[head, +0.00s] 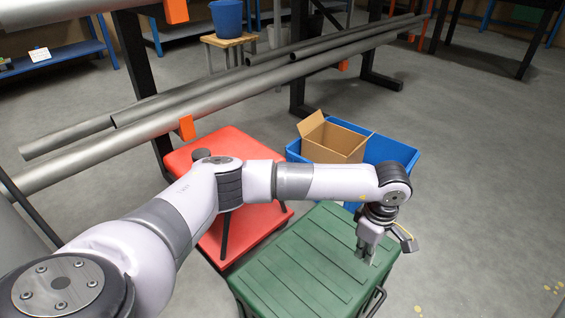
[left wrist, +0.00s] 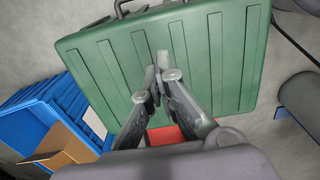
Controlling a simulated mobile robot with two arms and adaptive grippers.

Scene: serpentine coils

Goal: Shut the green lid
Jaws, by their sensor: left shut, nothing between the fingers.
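The green lid (head: 302,262) lies flat on top of a green box in the head view, with ribs along it, and looks shut. It fills much of the left wrist view (left wrist: 210,62), where a dark handle (left wrist: 150,8) shows at its far edge. My left gripper (head: 368,258) is over the lid's right part, pointing down, with its fingertips at or just above the surface; I cannot tell whether they touch. In the left wrist view its fingers (left wrist: 163,72) are together with nothing between them. My right gripper is not in view.
A blue crate (head: 395,152) with an open cardboard box (head: 335,142) stands behind the green box. A red surface (head: 250,152) is to the left, under my left arm. Long grey pipes (head: 240,88) on a rack cross behind. The floor at right is clear.

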